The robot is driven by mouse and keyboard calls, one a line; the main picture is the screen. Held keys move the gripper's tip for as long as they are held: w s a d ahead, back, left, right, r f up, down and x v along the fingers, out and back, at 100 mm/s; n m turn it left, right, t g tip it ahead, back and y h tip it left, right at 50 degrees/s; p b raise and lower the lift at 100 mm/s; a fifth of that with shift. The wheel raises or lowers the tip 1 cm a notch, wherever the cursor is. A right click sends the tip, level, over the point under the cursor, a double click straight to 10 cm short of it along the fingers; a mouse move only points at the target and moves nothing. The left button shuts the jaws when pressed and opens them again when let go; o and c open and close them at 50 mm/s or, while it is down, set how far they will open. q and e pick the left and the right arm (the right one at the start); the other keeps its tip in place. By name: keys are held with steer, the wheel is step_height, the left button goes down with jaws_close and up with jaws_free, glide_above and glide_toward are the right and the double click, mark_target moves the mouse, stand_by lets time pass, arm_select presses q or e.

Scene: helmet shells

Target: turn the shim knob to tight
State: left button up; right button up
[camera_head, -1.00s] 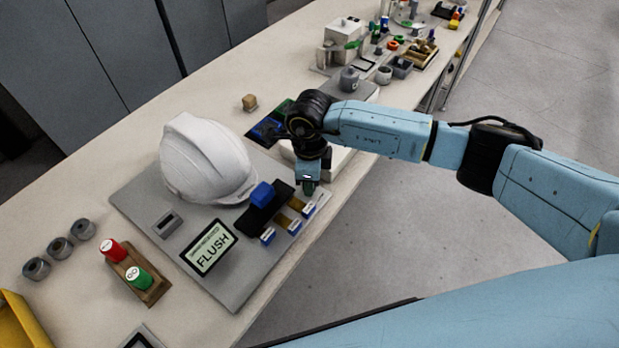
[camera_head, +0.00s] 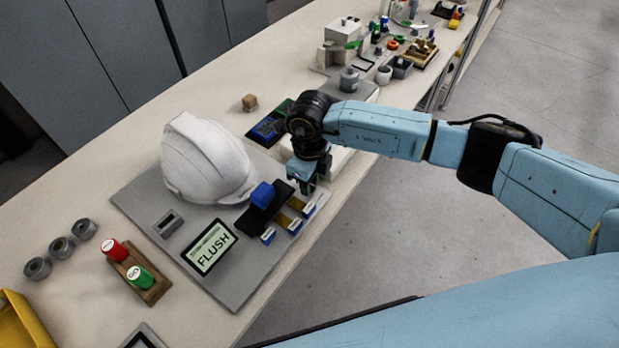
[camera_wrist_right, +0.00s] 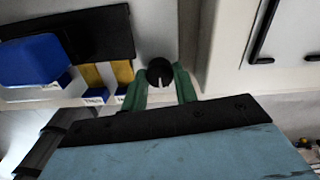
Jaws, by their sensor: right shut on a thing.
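The shim knob (camera_wrist_right: 159,70) is a round black knob with a white pointer line, seen in the right wrist view. My right gripper (camera_wrist_right: 160,84) is shut on it, with a green finger on each side. The white line points down in that view, towards the gripper's base. In the head view my right gripper (camera_head: 303,181) is at the right edge of the grey board (camera_head: 216,278), and the knob is hidden there. I cannot read any mark for tight. My left gripper is not in view.
A white helmet shell (camera_head: 205,158) sits on the board. A blue block (camera_head: 262,194) on a black strip and small blue-tabbed labels (camera_head: 294,227) lie left of the gripper. A display (camera_head: 210,247) reads FLUSH.

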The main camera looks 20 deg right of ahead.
steer(key=o, duration=1)
steer(key=shift+r, duration=0.1)
step_height(320, 180, up, 13)
steer(key=shift+r+p, duration=0.1)
steer(key=shift+p, duration=0.2)
